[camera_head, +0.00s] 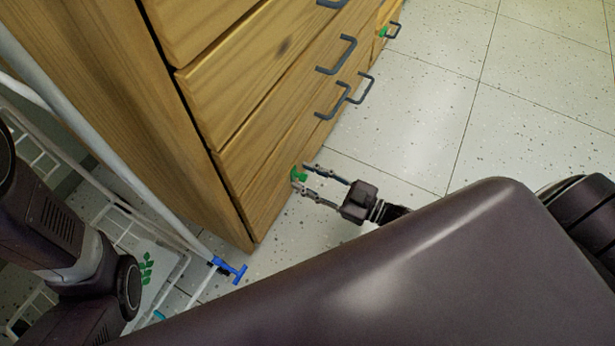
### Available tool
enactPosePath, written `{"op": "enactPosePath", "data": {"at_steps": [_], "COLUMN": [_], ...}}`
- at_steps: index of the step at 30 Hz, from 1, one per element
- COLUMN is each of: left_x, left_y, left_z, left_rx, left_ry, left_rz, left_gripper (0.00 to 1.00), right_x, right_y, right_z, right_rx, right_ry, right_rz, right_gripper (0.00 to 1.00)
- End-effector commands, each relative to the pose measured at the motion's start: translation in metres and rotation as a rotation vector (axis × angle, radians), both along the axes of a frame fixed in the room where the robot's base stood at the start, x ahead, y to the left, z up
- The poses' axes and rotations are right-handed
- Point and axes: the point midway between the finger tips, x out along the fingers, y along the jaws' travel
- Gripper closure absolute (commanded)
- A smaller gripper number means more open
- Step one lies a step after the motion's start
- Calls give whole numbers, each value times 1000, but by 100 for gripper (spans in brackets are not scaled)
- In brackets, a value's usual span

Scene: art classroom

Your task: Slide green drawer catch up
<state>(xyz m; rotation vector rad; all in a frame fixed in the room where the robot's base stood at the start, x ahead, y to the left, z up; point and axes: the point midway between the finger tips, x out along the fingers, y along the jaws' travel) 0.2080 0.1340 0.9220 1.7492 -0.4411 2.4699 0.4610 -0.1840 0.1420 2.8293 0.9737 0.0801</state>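A small green catch (297,174) sits on the front of a low drawer of the wooden cabinet (175,120). A second green catch (383,32) is farther along the cabinet, near the top right. My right gripper (300,180) is at the nearer green catch, with its two fingers apart and their tips beside it. I cannot tell whether the fingers touch the catch. My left arm (60,220) shows at the left edge, but its gripper is out of view.
Dark bar handles (338,55) stick out from the drawer fronts. A white wire rack (130,235) with a blue clip (228,268) stands left of the cabinet. The speckled tile floor (440,90) is clear to the right.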

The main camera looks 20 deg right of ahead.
Motion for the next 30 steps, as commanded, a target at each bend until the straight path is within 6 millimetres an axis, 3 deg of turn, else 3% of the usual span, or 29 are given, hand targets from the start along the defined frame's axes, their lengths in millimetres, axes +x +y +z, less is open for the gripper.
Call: {"op": "enactPosePath", "data": {"at_steps": [5, 19, 30], "left_x": [-3, -2, -2], "left_y": [1, 1, 0], "left_z": [0, 0, 0], "left_rx": [-4, 0, -1], "left_ry": [-6, -4, -4], "left_rz": [-1, 0, 1], "left_gripper": [0, 0, 0], "right_x": [-9, -81, -95], "right_y": [-7, -63, -74], "right_z": [-1, -1, 0], "right_rx": [-1, 0, -1], "right_ry": [3, 4, -1], "right_rz": [0, 0, 0], "right_gripper": [65, 65, 65]}}
